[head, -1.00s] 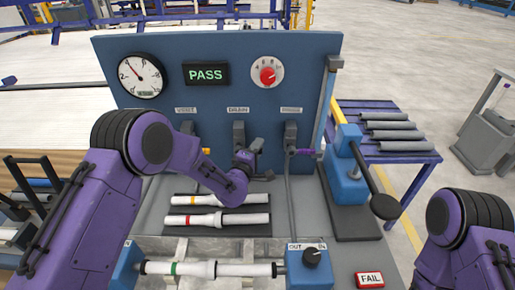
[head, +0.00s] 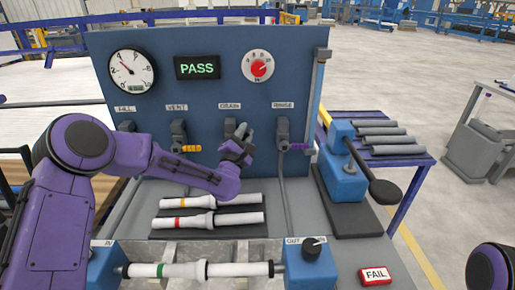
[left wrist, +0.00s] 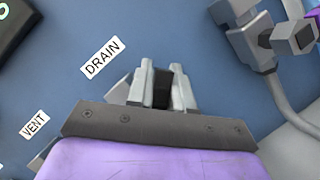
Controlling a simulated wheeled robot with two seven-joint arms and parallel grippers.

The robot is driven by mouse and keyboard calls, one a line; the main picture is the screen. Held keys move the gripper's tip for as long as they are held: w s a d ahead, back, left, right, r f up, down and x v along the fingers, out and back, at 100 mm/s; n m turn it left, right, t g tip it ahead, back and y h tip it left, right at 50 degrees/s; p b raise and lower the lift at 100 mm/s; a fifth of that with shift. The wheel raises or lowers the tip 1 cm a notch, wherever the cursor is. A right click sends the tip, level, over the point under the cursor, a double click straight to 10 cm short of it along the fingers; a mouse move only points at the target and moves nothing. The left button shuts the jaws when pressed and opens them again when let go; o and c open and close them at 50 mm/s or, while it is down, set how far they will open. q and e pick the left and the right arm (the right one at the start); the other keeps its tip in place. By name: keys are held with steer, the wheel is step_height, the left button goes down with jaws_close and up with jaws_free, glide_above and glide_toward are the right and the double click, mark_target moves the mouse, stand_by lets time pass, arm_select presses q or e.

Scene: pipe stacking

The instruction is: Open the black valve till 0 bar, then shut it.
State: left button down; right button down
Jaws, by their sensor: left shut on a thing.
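The black valve under the DRAIN label sits at the middle of the blue panel; its body (head: 231,126) shows in the head view. My left gripper (head: 241,134) is at this valve. In the left wrist view its two grey fingers (left wrist: 163,88) are shut on the black handle (left wrist: 162,86), below the DRAIN label (left wrist: 100,58). The gripper hides most of the handle in the head view. The round pressure gauge (head: 132,75) is at the panel's upper left; its needle points up and left, and its exact reading is too small to tell. My right gripper is out of view.
The green PASS display (head: 198,68) and red knob (head: 258,68) are above. The VENT valve with a yellow handle (head: 186,148) and the RINSE valve with a purple handle (head: 297,147) flank the black one. White pipes (head: 211,221) lie below.

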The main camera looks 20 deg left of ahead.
arm_select(q)
steer(key=a+n+y+b, duration=0.1)
steer(key=n+y+b, duration=0.1)
steer(key=n+b, duration=0.2)
steer(key=s+a+r+n+y+b, duration=0.1)
steer(key=n+y+b, duration=0.1)
steer(key=n+b, duration=0.1)
steer(key=a+n+y+b, duration=0.1)
steer(key=n+b, duration=0.3)
steer(key=b, duration=0.1)
steer(key=shift+s+a+r+n+y, duration=0.15)
steer(key=shift+s+a+n+y, duration=0.15)
steer(key=shift+a+y, duration=0.1)
steer(key=shift+a+r+n+y+b, duration=0.15)
steer(key=shift+n+y+b, duration=0.15)
steer(key=shift+n+b, duration=0.3)
steer(key=shift+a+r+n+y+b, duration=0.15)
steer(key=shift+n+y+b, duration=0.15)
steer(key=shift+n+b, duration=0.3)
steer(key=shift+s, duration=0.1)
steer(key=c, duration=1.1)
jaws_free()
steer(key=b+v, duration=0.2)
steer(key=v, duration=0.8)
steer(key=shift+s+b, duration=0.25)
steer(key=shift+b, duration=0.15)
steer(key=shift+f, duration=0.1)
